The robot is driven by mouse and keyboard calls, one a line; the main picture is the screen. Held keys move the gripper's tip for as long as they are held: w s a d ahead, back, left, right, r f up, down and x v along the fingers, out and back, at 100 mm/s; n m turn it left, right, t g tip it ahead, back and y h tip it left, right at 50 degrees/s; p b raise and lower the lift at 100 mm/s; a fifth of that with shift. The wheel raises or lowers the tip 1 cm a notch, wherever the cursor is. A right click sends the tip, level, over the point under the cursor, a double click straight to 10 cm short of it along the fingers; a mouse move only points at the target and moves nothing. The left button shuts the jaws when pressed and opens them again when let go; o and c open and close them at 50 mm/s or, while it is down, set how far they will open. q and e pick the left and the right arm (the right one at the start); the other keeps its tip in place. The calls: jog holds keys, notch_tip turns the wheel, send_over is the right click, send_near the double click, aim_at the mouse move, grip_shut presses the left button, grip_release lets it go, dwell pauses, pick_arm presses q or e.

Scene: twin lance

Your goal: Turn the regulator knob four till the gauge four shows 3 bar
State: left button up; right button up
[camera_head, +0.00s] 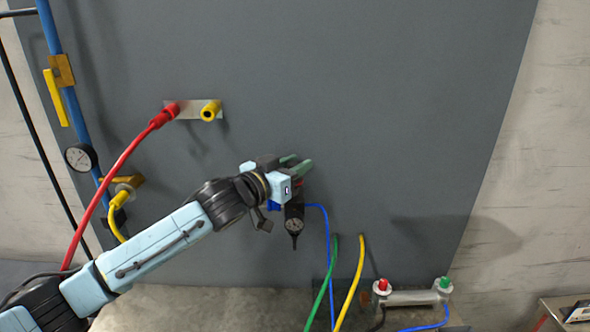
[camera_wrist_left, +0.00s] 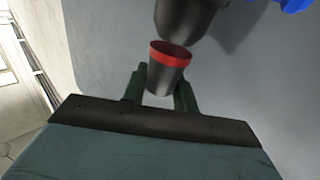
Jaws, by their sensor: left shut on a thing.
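My left gripper (camera_head: 297,164) reaches in from the left to the regulator on the grey panel. In the left wrist view its two dark green fingers (camera_wrist_left: 161,84) are shut on the regulator knob (camera_wrist_left: 165,75), a dark tapered cap with a red ring at its far end. A dark rounded body (camera_wrist_left: 185,18) lies just beyond the knob. In the head view the gripper mostly hides the knob. The small dark gauge (camera_head: 294,225) sits below the gripper; its needle is too small to read. My right gripper is not in view.
A blue hose (camera_head: 327,240) runs down from the regulator. Green (camera_head: 322,285) and yellow (camera_head: 352,280) hoses rise nearby. A red hose (camera_head: 115,175) hangs near my arm. The panel's upper right is clear.

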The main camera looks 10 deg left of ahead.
pick_arm(q)
jog(key=n+y+b, duration=0.1)
jog(key=y, duration=0.1)
jog(key=n+t+y+b, duration=0.1)
jog(key=n+y, duration=0.1)
jog(key=y, duration=0.1)
jog(key=n+t+y+b, duration=0.1)
jog(key=n+y, duration=0.1)
jog(key=y, duration=0.1)
jog(key=shift+d+f, duration=0.1)
jog(key=shift+f, duration=0.15)
jog(key=n+y+b, duration=0.3)
jog(key=y, duration=0.1)
jog(key=shift+y, duration=0.3)
jog(key=shift+r+n+g+y+b, duration=0.15)
jog(key=shift+n+g+y+b, duration=0.35)
jog(key=shift+n+y+b, duration=0.7)
jog(key=o, duration=1)
jog(key=shift+c, duration=0.2)
jog(key=shift+r, duration=0.1)
